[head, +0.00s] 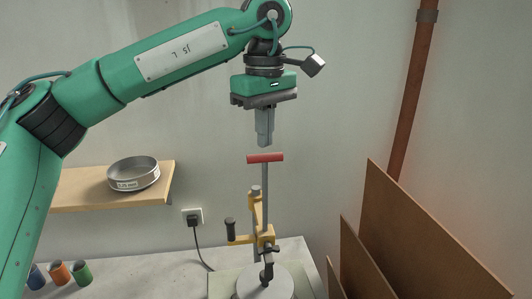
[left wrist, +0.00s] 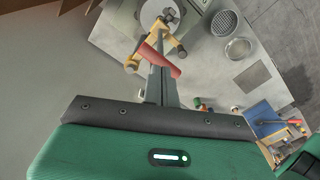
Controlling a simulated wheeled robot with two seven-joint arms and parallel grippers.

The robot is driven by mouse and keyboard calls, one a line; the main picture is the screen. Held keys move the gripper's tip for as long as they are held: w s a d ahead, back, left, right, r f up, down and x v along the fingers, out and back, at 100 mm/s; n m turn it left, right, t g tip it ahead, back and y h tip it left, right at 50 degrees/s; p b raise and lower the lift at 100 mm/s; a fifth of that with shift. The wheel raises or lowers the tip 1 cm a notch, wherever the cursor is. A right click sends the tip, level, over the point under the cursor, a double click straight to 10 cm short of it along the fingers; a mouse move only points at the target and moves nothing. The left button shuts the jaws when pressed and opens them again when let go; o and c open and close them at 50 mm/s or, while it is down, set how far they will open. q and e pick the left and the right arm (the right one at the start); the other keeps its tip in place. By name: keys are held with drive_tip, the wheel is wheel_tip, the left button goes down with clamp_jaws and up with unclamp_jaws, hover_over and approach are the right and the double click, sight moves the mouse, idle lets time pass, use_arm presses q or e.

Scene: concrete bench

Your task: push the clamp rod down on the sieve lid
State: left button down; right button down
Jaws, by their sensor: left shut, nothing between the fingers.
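The clamp rod is upright, with a red crossbar handle (head: 265,158) on top of a grey shaft (head: 265,190). It runs down through a yellow clamp bracket (head: 265,236) with a black knob at its left. The pale round sieve lid (head: 265,283) lies below, partly cut off by the picture's bottom edge. In the left wrist view the handle (left wrist: 162,60) shows beyond the fingers (left wrist: 160,82), with the lid (left wrist: 159,13) behind. My right gripper is not in view.
A wooden shelf (head: 70,192) at the left holds a round sieve (head: 133,173). Small coloured cups (head: 60,273) stand on the concrete bench (head: 150,280). Brown boards (head: 405,240) lean at the right near a rust-coloured pipe (head: 411,90). A cable hangs from the wall socket (head: 192,216).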

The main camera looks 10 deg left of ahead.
use_arm(q)
drive_tip(key=shift+f+b, duration=0.55)
drive_tip(key=shift+f, duration=0.25)
drive_tip(key=shift+r, duration=0.2)
wheel_tip(320, 180, up, 7)
drive_tip(key=p, duration=0.5)
drive_tip(key=shift+f, duration=0.15)
